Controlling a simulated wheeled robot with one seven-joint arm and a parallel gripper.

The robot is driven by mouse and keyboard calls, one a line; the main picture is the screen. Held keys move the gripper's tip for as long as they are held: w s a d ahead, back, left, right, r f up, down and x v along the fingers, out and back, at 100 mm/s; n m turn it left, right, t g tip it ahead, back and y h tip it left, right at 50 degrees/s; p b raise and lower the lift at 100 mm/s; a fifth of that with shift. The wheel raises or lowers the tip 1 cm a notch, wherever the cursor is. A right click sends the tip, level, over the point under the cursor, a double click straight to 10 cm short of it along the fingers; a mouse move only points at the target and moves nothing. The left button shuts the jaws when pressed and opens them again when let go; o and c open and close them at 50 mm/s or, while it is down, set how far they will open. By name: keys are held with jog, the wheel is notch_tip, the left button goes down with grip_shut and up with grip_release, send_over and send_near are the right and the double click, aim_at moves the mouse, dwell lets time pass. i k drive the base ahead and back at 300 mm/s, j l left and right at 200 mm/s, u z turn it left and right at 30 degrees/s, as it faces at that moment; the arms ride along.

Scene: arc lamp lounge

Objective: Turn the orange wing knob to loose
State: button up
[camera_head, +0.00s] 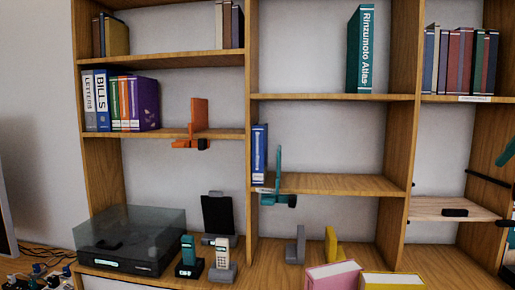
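An orange clamp-on bookend (199,113) stands upright at the front edge of the middle shelf in the left bay. Its orange lower part (184,143) hangs at and below the shelf edge, with a small black piece (204,144) beside it. Which part is the wing knob, and how it is turned, is too small to tell. A similar teal bookend (277,168) sits on a lower shelf in the middle bay, with a dark teal part under the edge. My gripper is not in view.
Books (134,101) stand left of the orange bookend. Below are a turntable with a clear cover (130,240), cordless phones (222,256), a grey bookend (296,245) and a yellow one (332,243). At the right, a loose-looking board (450,208) carries a black object. The space under the orange bookend's shelf is open.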

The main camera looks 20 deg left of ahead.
aim_at(175, 144)
jog(key=u, duration=1.7)
